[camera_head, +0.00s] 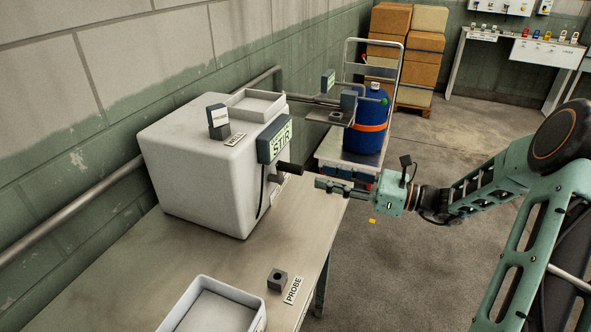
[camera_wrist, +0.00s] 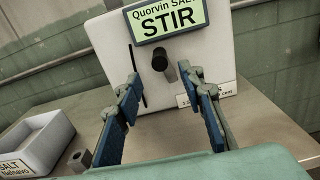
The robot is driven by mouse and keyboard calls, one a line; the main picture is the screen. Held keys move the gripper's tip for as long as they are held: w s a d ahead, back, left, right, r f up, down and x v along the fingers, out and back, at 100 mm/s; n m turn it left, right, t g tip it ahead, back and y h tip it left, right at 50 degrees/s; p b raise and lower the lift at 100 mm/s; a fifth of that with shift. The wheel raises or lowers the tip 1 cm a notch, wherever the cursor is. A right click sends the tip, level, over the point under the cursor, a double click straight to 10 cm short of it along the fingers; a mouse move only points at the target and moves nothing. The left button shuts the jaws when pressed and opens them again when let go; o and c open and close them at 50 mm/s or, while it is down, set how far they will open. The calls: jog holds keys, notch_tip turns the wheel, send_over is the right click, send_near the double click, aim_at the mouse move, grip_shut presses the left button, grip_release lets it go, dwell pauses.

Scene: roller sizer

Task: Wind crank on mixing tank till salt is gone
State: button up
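The mixing tank (camera_head: 190,180) is a white box on the bench, with a green screen reading STIR (camera_head: 276,142) on its front. The screen also shows in the wrist view (camera_wrist: 166,20). The crank's dark handle (camera_head: 290,168) sticks out below the screen and points at the wrist camera (camera_wrist: 159,60). My gripper (camera_head: 320,186) is just in front of the tank, apart from the handle. In the wrist view its two blue-padded fingers (camera_wrist: 161,84) are spread wide, with nothing between them. The handle appears between and beyond the fingertips. The tank's inside is hidden, and no salt is visible.
A white tray (camera_head: 182,314) stands at the bench's near edge; its label reads SALT in the wrist view. A small dark holder (camera_head: 277,283) sits beside a PROBE label. A blue drum (camera_head: 367,120) stands on a trolley behind. The floor right of the bench is mostly clear.

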aim_at(302, 172)
jog(key=x, duration=0.9)
jog(key=shift+f, duration=0.1)
jog(key=shift+c, duration=0.7)
grip_shut()
